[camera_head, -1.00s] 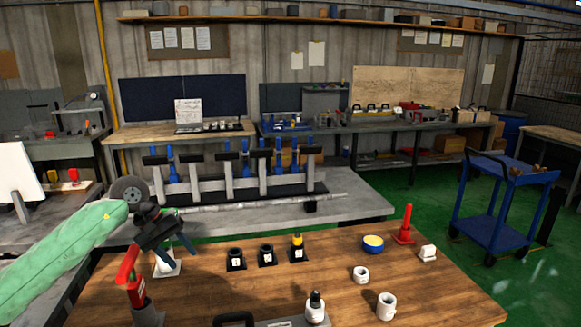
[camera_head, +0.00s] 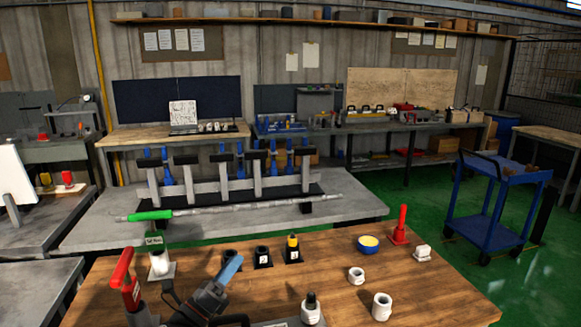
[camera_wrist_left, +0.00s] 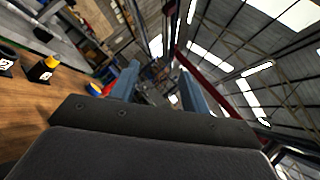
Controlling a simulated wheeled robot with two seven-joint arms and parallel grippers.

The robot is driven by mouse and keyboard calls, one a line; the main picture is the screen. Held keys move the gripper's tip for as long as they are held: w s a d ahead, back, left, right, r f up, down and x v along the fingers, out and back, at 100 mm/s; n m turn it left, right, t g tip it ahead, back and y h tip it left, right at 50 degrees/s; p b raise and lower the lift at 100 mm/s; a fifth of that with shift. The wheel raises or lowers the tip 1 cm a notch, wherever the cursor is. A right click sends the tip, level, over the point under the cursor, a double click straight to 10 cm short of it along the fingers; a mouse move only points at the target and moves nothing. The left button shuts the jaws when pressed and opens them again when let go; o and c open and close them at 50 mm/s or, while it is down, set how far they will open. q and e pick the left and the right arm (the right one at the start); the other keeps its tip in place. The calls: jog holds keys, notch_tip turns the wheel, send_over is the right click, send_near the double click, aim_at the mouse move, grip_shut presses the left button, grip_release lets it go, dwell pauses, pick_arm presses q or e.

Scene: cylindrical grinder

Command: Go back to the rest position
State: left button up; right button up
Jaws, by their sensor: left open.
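My left gripper (camera_head: 230,268) is low over the near left part of the wooden table, its dark body at the bottom edge of the head view. One blue-grey finger shows clearly there, pointing up and right. In the left wrist view both fingers of the gripper (camera_wrist_left: 158,72) stand apart with nothing between them. They point up toward the roof, away from the table top. My right gripper is not in view.
A long shaft (camera_head: 240,206) with a green end lies behind. A blue cart (camera_head: 500,200) stands right.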

pick_arm(q)
jog(key=s+a+f+n+g+y, duration=0.2)
jog(key=s+a+f+n+y, duration=0.2)
jog(key=f+n+y, duration=0.5)
jog(key=s+a+f+n+g+y, duration=0.2)
jog(key=s+a+f+n+y, duration=0.3)
jog(key=f+n, duration=0.7)
jog(key=s+d+f+n+g, duration=0.1)
jog(key=s+f+n+g, duration=0.5)
jog(key=s, duration=0.6)
jog(key=s+f+n+g, duration=0.5)
jog(key=s+f+n, duration=0.15)
jog(key=s, duration=0.55)
notch_tip(320, 180, down, 23)
jog(key=w+d+m+g, duration=0.1)
jog(key=w+d, duration=0.1)
jog(key=s+f, duration=0.3)
jog(key=f, duration=0.7)
jog(key=s+d+f+g, duration=0.1)
jog(key=s+f, duration=0.2)
jog(key=f, duration=0.8)
jog(key=shift+s+h, duration=0.3)
jog(key=shift+s, duration=0.1)
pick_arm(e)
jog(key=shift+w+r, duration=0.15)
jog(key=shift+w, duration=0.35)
pick_arm(q)
jog(key=shift+d, duration=0.1)
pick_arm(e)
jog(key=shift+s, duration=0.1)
